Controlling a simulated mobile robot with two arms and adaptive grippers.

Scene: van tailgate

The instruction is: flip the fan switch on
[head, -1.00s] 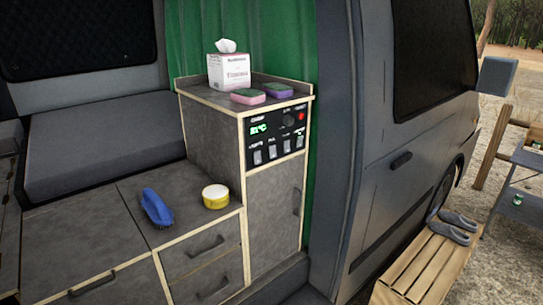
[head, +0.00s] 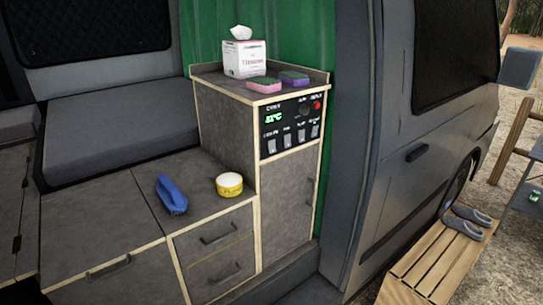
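A black control panel (head: 290,124) is set in the upper front of the tall grey cabinet. It has a green temperature readout (head: 273,118), a round dark knob (head: 304,108) and a red button or light (head: 317,105). A row of several light rocker switches (head: 287,140) runs along its lower part. Their labels are too small to read, so I cannot tell which is the fan switch or how it is set. Neither of my grippers is in view.
A tissue box (head: 244,58) and two sponges (head: 264,85), (head: 293,78) sit on the cabinet top. A blue brush (head: 172,195) and a yellow-white tub (head: 229,184) are on the lower counter. The van door (head: 415,160) is at right; slippers lie on a wooden step (head: 428,270).

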